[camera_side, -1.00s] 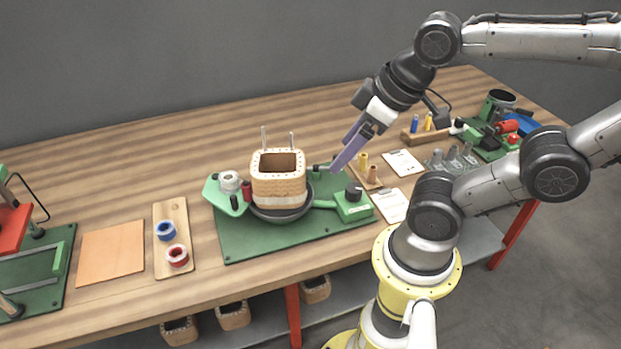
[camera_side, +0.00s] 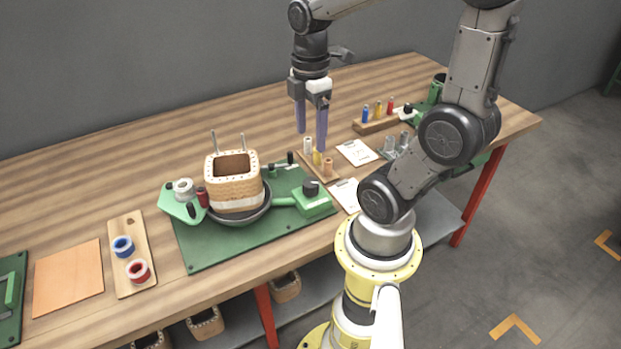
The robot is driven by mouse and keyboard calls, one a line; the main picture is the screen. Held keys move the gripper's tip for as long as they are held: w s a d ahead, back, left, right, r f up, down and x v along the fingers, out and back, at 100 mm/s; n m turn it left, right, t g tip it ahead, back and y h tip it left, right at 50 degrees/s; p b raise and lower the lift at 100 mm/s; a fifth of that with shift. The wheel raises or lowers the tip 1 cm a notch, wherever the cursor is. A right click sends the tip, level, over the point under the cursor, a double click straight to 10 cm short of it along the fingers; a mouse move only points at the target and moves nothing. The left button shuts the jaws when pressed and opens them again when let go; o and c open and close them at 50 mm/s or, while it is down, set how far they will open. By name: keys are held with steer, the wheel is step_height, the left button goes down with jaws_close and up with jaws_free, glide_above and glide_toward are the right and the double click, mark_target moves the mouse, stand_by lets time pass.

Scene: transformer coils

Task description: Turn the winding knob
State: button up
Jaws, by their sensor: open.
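A black knob (camera_side: 311,187) sits on a green box at the right end of the green winding station. The coil former (camera_side: 233,181), a tan block with a square opening and two upright rods, stands in a dark round dish (camera_side: 242,216) left of the knob. A green arm joins the dish area to the knob box. My gripper (camera_side: 311,139) points down with its two purple fingers apart and nothing between them. It is behind the knob and higher in the picture, over or beside the small spool stand; its exact height is hard to tell.
A wooden stand (camera_side: 331,176) with small spools lies close to the fingers. Clipboards (camera_side: 357,152) lie to the right. A rack (camera_side: 374,125) of coloured bottles stands farther back. A board with blue and red rings (camera_side: 129,278) is at the left. The back left table is clear.

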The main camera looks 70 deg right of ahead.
mark_target(311, 183)
step_height(311, 183, down, 13)
steer(key=shift+f, duration=0.2)
stand_by(0.3)
